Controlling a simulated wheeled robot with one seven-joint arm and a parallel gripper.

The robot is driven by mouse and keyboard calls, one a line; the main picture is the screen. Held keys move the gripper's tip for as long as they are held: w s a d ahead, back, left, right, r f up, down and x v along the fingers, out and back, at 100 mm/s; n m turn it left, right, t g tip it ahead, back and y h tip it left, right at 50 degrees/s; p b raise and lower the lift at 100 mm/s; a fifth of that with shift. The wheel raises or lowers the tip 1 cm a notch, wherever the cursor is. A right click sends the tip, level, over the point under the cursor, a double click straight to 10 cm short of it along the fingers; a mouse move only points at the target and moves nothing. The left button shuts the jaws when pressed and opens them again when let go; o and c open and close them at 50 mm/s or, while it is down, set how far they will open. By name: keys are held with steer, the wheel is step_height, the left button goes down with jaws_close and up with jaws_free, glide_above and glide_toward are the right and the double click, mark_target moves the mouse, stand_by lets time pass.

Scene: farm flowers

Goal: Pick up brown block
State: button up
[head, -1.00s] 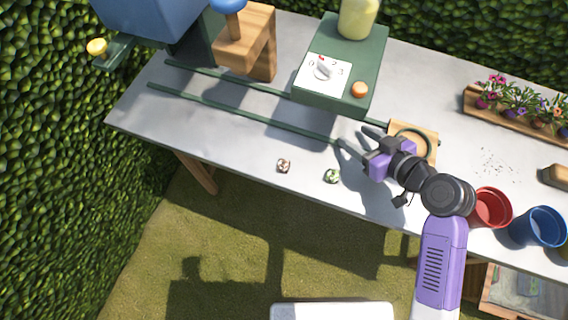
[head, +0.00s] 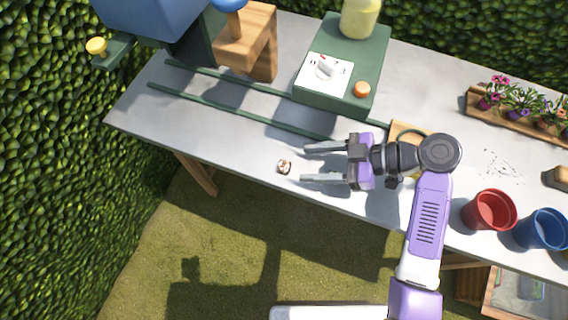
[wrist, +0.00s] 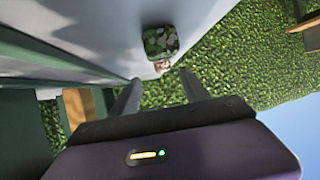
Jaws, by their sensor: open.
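The brown block (head: 284,167) is a small brown-and-white patterned cube on the grey table near its front edge. My gripper (head: 304,163) is open and empty. Its fingers point left, and the block lies just beyond the fingertips, roughly in line with the gap between them. In the wrist view the brown block (wrist: 161,66) shows small between the fingertips (wrist: 158,77). A green camouflage-patterned block (wrist: 160,42) appears larger and nearer there, partly covering the view toward the brown one. The green block is hidden by my gripper in the head view.
A green machine (head: 343,75) with a dial and orange knob stands behind my gripper, with green rails (head: 240,110) running left. Red (head: 490,210) and blue (head: 541,229) pots stand at right. The table left of the brown block is clear.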

mark_target(289, 166)
steer(key=shift+s+p+x, duration=0.15)
steer(key=shift+p+x, duration=0.15)
steer(key=shift+x, duration=1.15)
steer(key=shift+s+p+x, duration=0.1)
steer(key=shift+p+x, duration=0.15)
steer(key=shift+x, duration=1.2)
steer(key=shift+a, duration=0.1)
steer(key=shift+r, duration=0.1)
steer(key=shift+c, duration=0.2)
jaws_close()
